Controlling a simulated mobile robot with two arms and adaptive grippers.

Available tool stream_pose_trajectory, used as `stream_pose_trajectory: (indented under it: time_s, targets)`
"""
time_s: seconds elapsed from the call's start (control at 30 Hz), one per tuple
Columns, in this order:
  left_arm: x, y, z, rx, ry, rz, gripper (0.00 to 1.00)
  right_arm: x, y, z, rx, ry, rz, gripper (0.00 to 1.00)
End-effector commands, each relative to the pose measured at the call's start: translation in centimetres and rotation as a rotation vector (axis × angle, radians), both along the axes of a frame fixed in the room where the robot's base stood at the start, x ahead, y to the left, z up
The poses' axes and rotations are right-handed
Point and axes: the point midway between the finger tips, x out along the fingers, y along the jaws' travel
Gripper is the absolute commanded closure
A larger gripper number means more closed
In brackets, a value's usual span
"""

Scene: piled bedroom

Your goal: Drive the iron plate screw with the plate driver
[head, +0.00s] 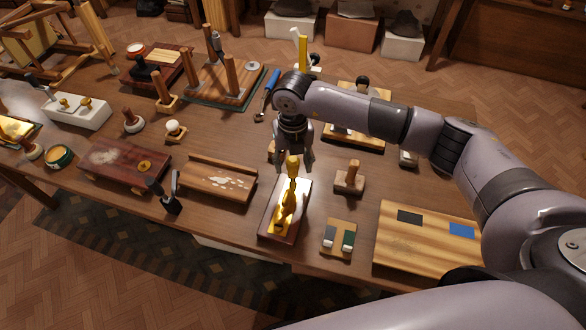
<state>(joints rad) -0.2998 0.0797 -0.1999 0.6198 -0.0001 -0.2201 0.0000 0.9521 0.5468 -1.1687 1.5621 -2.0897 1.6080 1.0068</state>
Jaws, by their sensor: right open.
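My right gripper (294,158) points down over the middle of the table with its fingers apart. Just below it, a shiny gold upright piece (289,195) with a knobbed top stands on a dark red-brown board (272,226). The fingertips look close to the knob; I cannot tell if they touch it. I cannot tell whether this gold piece is the plate driver, and no plate screw can be made out. A blue-handled tool (270,84) lies farther back, left of my arm. My left gripper is out of view.
A small wooden block with a post (349,178) stands close right of the gripper. A wooden tray (218,180) lies to the left and a striped board (425,240) to the right. A small two-panel board (338,239) lies at the front edge. Many items crowd the left and back.

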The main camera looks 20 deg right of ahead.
Motion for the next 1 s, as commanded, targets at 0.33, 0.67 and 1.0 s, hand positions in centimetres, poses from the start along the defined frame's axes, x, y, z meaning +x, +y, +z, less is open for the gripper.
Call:
stream_pose_trajectory:
  time_s: [0.33, 0.67, 1.0]
  targets:
    - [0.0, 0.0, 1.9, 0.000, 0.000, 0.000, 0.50, 0.1, 0.0, 3.0, 0.000, -0.002, 0.000, 0.50]
    - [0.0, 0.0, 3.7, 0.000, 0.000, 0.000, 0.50, 0.0, 0.0, 6.2, 0.000, -0.001, 0.001, 0.50]
    - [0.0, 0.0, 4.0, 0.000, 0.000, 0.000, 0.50, 0.0, 0.0, 7.0, 0.000, -0.001, 0.000, 0.50]
